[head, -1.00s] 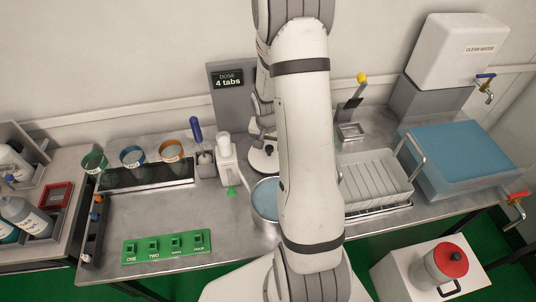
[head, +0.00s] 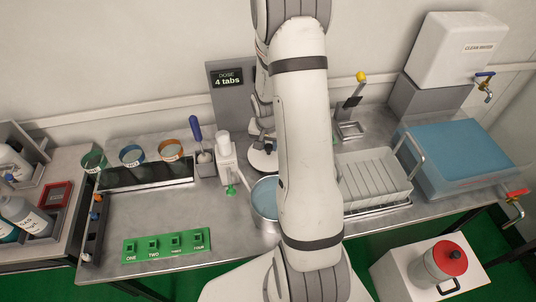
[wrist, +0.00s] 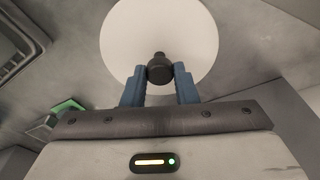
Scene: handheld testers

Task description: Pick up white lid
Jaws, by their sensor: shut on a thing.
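The white lid (wrist: 160,28) is a round white disc with a black knob (wrist: 159,68). In the wrist view the blue fingers of my gripper (wrist: 160,74) are closed on the knob from both sides. In the head view the lid (head: 261,161) is behind the blue-filled pot (head: 266,197), at the left edge of my arm. My gripper (head: 268,148) is mostly hidden there by my arm. I cannot tell whether the lid touches the counter or hangs just above it.
A white dispenser bottle (head: 226,160) stands close on the left. A white ribbed tray (head: 372,180) is on the right, before a blue-filled basin (head: 460,158). A grey "4 tabs" panel (head: 228,92) stands behind. The counter's left part has a green numbered strip (head: 166,246).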

